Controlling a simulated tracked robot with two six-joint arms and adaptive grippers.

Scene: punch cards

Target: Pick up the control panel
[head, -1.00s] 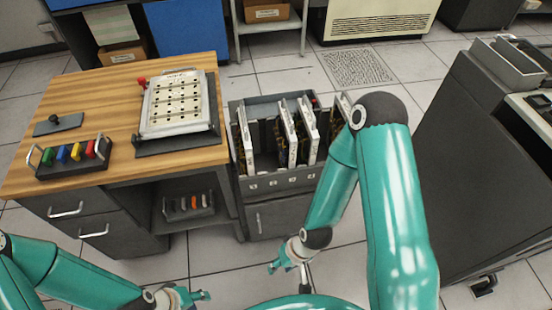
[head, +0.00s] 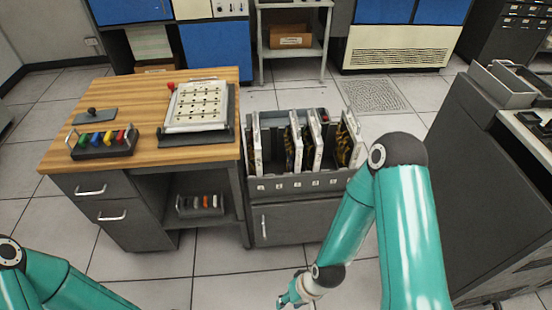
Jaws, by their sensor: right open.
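A pale panel with rows of dark slots (head: 197,105) lies tilted on a dark holder on the wooden desk, a red knob at its upper left. Several white-framed panels with wiring, one of them here (head: 316,140), stand upright in a grey rack (head: 300,184) right of the desk. I cannot tell which of these is the control panel. My right gripper (head: 284,301) is open and empty, low at the bottom edge, well in front of the rack and apart from it. My left arm shows at lower left; its gripper is out of the picture.
On the wooden desk (head: 145,128) stand a box of coloured plugs (head: 103,143) and a dark plate with a knob (head: 94,115). A small box sits on the desk's shelf (head: 200,204). A tall dark machine (head: 455,180) stands at right. Floor in front is clear.

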